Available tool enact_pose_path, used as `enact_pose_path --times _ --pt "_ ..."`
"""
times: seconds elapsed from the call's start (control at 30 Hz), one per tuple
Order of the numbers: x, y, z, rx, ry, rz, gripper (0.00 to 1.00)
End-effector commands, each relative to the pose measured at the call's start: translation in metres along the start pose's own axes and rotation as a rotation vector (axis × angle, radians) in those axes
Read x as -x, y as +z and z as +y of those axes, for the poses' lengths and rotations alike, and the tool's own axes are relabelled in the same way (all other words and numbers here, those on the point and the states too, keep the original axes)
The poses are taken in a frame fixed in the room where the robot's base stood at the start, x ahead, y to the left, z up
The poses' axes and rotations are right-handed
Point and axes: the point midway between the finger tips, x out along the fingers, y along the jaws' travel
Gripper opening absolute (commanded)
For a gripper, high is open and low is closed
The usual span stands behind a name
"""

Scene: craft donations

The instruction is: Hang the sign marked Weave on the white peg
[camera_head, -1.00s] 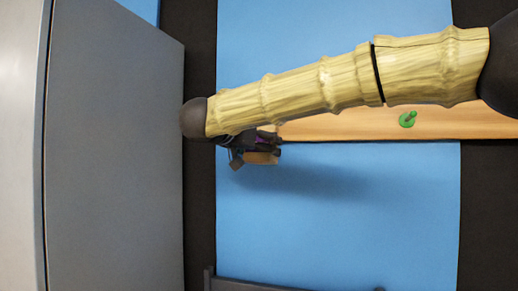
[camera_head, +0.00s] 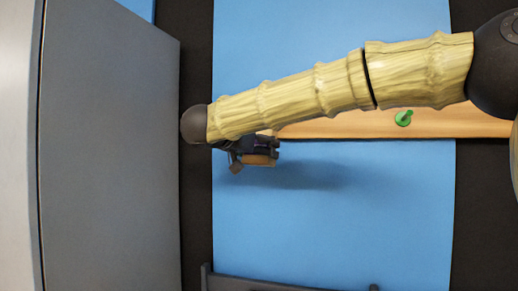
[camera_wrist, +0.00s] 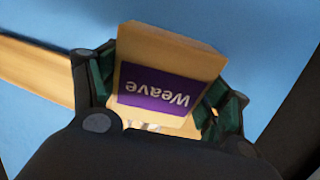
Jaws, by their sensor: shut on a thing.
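The sign marked Weave (camera_wrist: 178,50) is a pale wooden block with a purple label, and its white lettering reads upside down in the wrist view. My gripper (camera_wrist: 163,88) is shut on it, with one green-and-black finger at each side. In the head view my gripper (camera_head: 262,147) is below the far end of my arm, with a small tan part of the sign (camera_head: 258,160) showing beneath it. A white peg cannot be made out in either view; my arm covers part of the wooden board.
A wooden board (camera_head: 340,126) runs across the blue surface (camera_head: 330,225) and bears a green peg (camera_head: 404,118) to the right of my gripper. A large grey panel (camera_head: 110,150) stands at the left. A dark bar (camera_head: 250,283) lies at the bottom edge.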

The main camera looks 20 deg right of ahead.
Motion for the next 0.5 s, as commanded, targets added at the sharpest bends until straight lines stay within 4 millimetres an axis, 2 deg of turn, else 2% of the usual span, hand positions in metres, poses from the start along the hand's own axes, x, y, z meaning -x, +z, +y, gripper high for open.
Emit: enact_pose_path --times 0.33,0.37,0.5 --pt "0.0001 -0.0002 0.0 0.0 0.0 0.0 0.56" --pt "0.0001 -0.0003 0.0 0.0 0.0 0.0 0.78" --pt "0.0002 -0.0002 -0.0001 0.0 0.0 0.0 1.0"
